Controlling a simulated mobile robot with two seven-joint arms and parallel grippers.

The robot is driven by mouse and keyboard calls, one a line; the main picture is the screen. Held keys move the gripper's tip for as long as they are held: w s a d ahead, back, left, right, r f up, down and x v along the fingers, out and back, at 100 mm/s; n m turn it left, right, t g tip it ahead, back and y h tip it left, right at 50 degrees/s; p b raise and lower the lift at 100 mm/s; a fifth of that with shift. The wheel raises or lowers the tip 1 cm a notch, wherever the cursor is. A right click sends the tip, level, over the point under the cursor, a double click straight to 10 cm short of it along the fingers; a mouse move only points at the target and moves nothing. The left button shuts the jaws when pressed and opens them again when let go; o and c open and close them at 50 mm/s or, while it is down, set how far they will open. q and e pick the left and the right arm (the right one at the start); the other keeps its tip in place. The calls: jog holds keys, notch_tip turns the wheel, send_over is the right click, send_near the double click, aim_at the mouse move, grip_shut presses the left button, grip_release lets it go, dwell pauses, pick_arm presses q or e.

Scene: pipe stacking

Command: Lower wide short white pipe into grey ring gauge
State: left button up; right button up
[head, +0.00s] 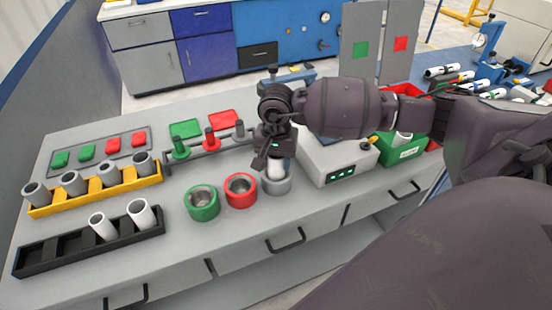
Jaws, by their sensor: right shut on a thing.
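My right gripper (273,152) is shut on a white pipe (276,169), which it holds upright from above. The pipe is at the grey ring gauge (277,187), the rightmost of three ring gauges on the bench. Its lower end overlaps the ring's opening in the head view. I cannot tell whether it is inside the ring or just above it. The gripper and wrist hide the pipe's top. My left gripper is not in view.
A red ring gauge (240,190) and a green one (201,203) stand close on the left. A grey machine (338,163) stands close on the right. A black rack (75,247) holds two white pipes; a yellow rack (98,192) holds several grey ones.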

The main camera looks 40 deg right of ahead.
jog(key=shift+f, duration=0.25)
dwell(0.4)
jog(key=o, duration=1)
notch_tip(320, 180, up, 11)
jog(key=shift+f, duration=0.1)
dwell(0.5)
